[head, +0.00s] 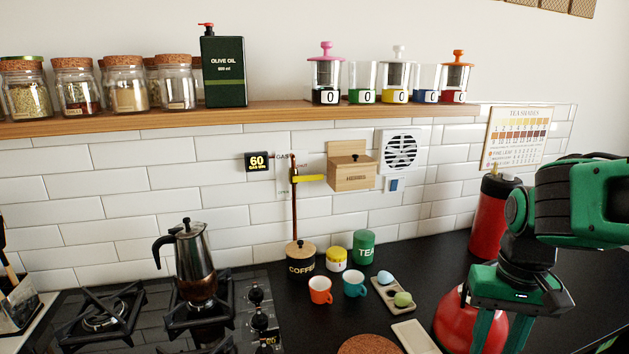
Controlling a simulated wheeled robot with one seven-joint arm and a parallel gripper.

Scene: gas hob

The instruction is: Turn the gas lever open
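The gas lever (310,178) is a short yellow handle on a thin copper pipe (294,218) that runs down the white tiled wall. The lever sticks out sideways to the right, across the upright pipe. A "GAS" label (282,157) is partly visible behind the pipe. My gripper (499,338) is at the lower right, pointing down, far to the right of the lever and below it. Its green fingers are apart, with the tips cut off by the bottom edge. It is in front of a round red object (462,318), and I see nothing held.
A wooden box (351,175) hangs just right of the lever, and a black "60" sign (257,162) to its left. A coffee tin (300,261) stands below the pipe. A moka pot (195,262) is on the hob. A wooden shelf (280,109) with jars runs above.

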